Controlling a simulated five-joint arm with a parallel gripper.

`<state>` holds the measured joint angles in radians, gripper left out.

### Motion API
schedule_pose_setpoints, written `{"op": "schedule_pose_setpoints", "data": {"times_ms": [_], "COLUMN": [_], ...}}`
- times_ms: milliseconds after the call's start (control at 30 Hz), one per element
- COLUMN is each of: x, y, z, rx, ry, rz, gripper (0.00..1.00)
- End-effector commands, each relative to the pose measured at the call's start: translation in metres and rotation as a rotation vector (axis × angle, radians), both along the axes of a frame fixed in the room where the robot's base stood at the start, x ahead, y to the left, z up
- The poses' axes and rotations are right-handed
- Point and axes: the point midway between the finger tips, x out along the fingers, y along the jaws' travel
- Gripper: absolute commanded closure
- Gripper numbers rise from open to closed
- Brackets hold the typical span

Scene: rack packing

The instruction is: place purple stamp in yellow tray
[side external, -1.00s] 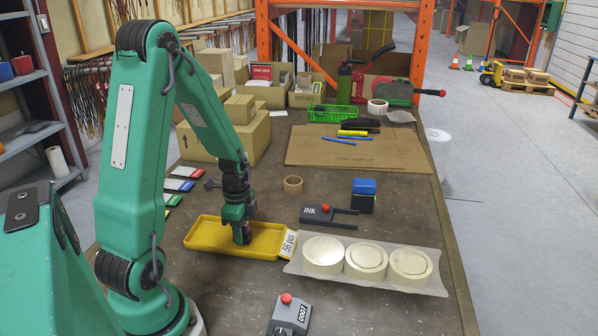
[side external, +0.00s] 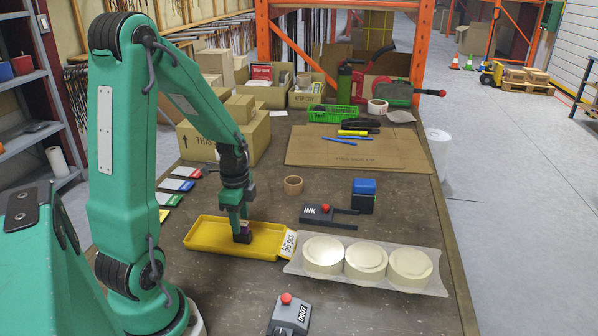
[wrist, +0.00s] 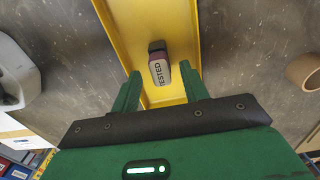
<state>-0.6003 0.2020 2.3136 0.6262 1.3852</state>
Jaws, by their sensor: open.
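In the wrist view my gripper (wrist: 160,76) is open, with one finger on each side of the stamp and a visible gap at each. My fingers point down over the tray.
A black INK device (side external: 328,216), a tape roll (side external: 293,185) and a blue-topped block (side external: 364,195) stand behind.

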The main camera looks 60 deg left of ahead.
Motion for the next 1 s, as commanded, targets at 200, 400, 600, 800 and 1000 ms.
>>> {"op": "schedule_pose_setpoints", "data": {"times_ms": [200,400,600,800,1000], "x": [0.001,0.001,0.000,0.000,0.000], "y": [0.000,0.000,0.000,0.000,0.000], "z": [0.031,0.058,0.074,0.079,0.079], "rx": [0.004,0.003,0.001,0.000,0.000], "ry": [-0.005,-0.004,-0.001,0.000,0.000], "rz": [0.000,0.000,0.000,0.000,0.000], "gripper": [0.55,0.55,0.55,0.55,0.55]}}
